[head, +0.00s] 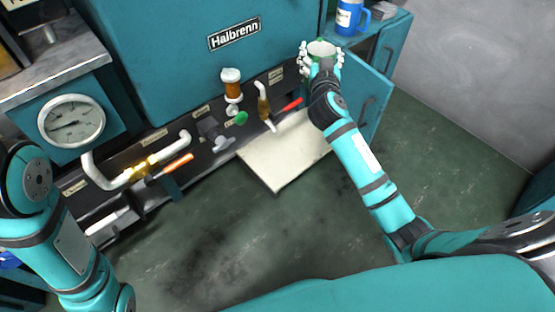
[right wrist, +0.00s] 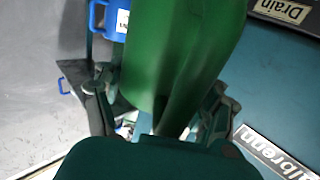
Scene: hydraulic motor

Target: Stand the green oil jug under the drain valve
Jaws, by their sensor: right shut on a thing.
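My right gripper (head: 321,62) is shut on the green oil jug (right wrist: 185,60), whose round top (head: 320,48) shows between the fingers in the head view. It holds the jug in front of the right end of the teal machine. The jug fills the middle of the right wrist view. A valve with a red lever (head: 291,104) and a downward spout (head: 268,120) sits left of and below the gripper in the head view. A "Drain" label (right wrist: 282,10) reads clearly in the right wrist view. The left gripper is out of view.
A pale flat plate (head: 285,155) lies below the red-lever valve. A blue jug (head: 350,17) stands on the teal cabinet (head: 388,30), whose door (head: 372,95) hangs open. The floor in front is clear.

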